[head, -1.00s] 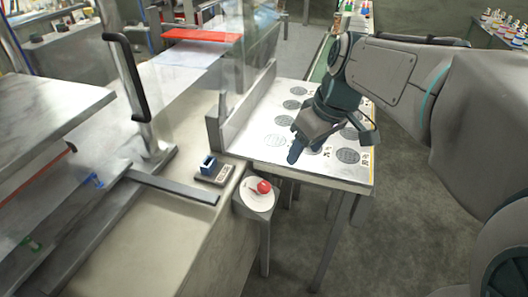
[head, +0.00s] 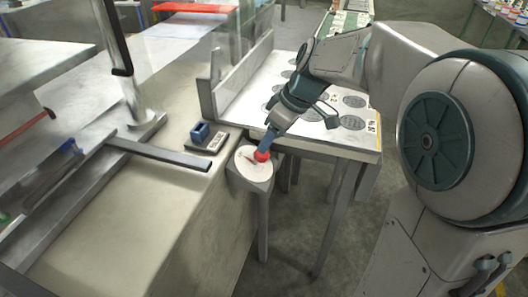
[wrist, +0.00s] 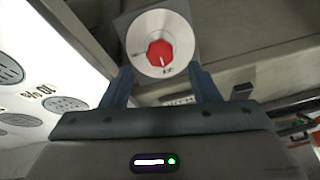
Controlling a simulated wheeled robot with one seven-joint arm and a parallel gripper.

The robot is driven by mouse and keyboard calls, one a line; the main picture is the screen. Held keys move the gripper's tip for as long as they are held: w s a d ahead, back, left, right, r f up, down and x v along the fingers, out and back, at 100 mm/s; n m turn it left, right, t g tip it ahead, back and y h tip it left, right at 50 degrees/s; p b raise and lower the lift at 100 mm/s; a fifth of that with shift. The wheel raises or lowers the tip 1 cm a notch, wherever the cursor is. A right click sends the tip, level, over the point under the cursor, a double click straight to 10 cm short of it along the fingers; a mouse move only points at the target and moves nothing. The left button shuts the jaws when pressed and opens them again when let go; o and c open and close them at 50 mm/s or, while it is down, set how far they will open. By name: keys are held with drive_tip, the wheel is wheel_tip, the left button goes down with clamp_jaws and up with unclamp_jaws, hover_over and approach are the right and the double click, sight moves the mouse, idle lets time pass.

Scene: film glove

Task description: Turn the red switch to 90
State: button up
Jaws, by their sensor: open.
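The red switch (head: 262,156) is a small faceted knob on a round white dial (head: 248,175), set on a grey post at the bench corner. In the wrist view the red switch (wrist: 159,54) sits on the white dial (wrist: 150,22), just beyond and between my fingertips. A pale line on the knob points toward the dial's lower edge, where small dark marks are too blurred to read. My gripper (wrist: 160,76) is open, one finger on each side of the knob's line. In the head view my gripper (head: 268,145) reaches down to the switch; contact cannot be told.
A small blue block on a grey device (head: 205,137) stands left of the dial. A white printed board (head: 330,120) lies on the table to the right, with a low upright wall (head: 240,80) along its left edge. Floor is open in front.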

sight(260, 156)
drive_tip(key=x, duration=0.5)
drive_tip(key=shift+f+b, duration=0.15)
drive_tip(key=shift+b, duration=0.15)
drive_tip(key=c, duration=1)
